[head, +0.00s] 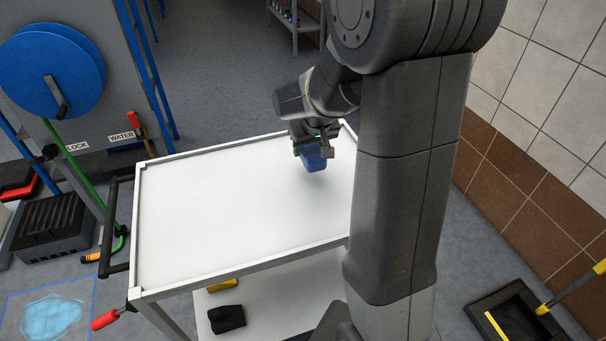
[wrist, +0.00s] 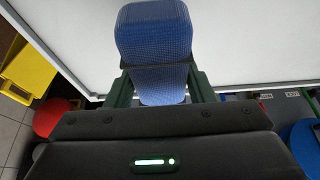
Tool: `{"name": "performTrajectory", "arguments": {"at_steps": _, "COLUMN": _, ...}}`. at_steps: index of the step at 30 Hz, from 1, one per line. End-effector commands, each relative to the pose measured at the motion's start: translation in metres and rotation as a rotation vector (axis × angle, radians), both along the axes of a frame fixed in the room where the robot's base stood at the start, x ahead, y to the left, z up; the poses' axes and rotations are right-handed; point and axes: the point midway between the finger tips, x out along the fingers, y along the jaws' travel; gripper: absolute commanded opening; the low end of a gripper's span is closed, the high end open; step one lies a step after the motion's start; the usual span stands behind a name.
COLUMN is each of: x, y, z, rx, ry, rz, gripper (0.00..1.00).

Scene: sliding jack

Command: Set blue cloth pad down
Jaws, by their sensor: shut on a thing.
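The blue cloth pad (head: 314,160) is in my gripper (head: 315,144), over the far right part of the white cart top (head: 230,205) in the head view. In the wrist view the pad (wrist: 153,35) is a rounded, woven blue block between the two dark green fingers of my gripper (wrist: 155,85). The gripper is shut on it. The pad appears close to the cart top, but I cannot tell whether it touches.
The cart top is otherwise bare, with a raised rim and a black handle (head: 113,228) at left. A red-handled lever (head: 105,320) sticks out at its near left corner. A lower shelf holds a black object (head: 227,319). A blue hose reel (head: 52,70) stands at left.

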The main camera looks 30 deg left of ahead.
Motion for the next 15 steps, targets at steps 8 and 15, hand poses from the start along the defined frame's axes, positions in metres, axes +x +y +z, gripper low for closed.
{"name": "performTrajectory", "arguments": {"at_steps": 8, "x": 0.0, "y": -0.001, "z": -0.04, "rx": -0.002, "ry": 0.001, "rz": -0.001, "gripper": 0.27}}
{"name": "performTrajectory", "arguments": {"at_steps": 15, "x": 0.0, "y": -0.001, "z": -0.071, "rx": -0.002, "ry": 0.001, "rz": -0.001, "gripper": 0.27}}
